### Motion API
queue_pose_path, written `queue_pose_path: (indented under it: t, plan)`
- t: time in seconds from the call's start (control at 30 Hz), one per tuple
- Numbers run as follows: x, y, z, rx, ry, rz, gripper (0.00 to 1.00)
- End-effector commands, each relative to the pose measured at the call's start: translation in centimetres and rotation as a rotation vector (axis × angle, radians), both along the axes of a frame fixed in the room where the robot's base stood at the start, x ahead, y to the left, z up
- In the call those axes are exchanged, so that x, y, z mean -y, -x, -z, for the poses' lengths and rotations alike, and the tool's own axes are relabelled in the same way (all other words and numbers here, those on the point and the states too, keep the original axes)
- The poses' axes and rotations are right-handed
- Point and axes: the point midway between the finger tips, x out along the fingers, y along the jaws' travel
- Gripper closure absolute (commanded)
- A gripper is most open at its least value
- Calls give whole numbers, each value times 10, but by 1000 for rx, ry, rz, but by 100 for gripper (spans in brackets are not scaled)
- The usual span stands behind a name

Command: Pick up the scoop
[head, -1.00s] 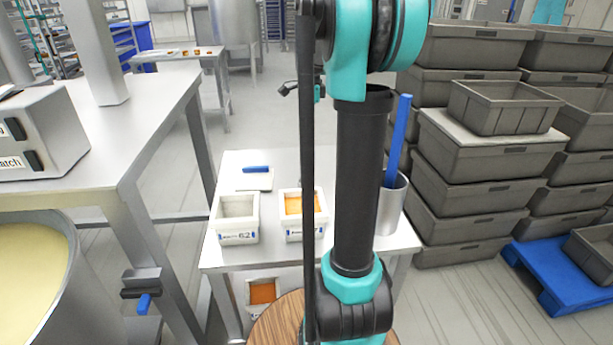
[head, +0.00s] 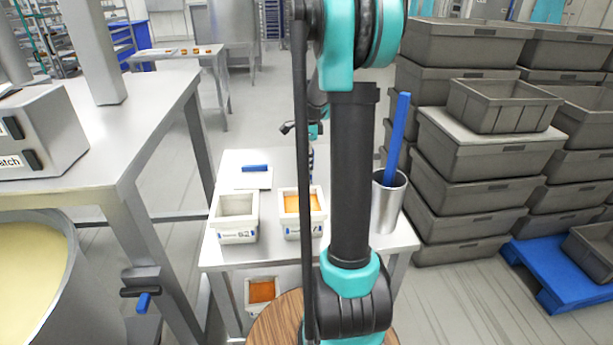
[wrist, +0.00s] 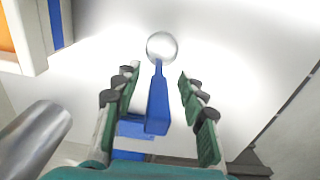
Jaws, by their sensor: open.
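The scoop (wrist: 157,105) has a blue handle and a round, shiny metal bowl. In the wrist view it is upper middle, over the white tabletop, with the bowl pointing away from me. My gripper (wrist: 159,75) is open, with one green-padded finger on each side of the handle and a visible gap on both sides. The bowl lies just beyond the fingertips. In the head view my arm hides the scoop and most of my gripper.
On the white table (head: 232,258) stand two white bins, one grey inside (head: 237,234), one with orange contents (head: 301,229). A metal cylinder (head: 388,210) holds a tall blue handle (head: 398,135). A blue-edged scraper (head: 253,181) lies behind. Grey crates (head: 468,160) stack at right.

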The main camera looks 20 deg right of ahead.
Motion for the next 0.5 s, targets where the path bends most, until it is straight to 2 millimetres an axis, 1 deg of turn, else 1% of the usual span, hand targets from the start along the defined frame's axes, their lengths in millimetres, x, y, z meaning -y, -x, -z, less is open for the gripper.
queue_pose_path:
  t: [0.2, 0.23, 0.5]
  plan:
    - [0, 0, 1, 0, 0, 0, 59]
    - [0, 0, 1, 0, 0, 0, 60]
    - [0, 0, 1, 0, 0, 0, 93]
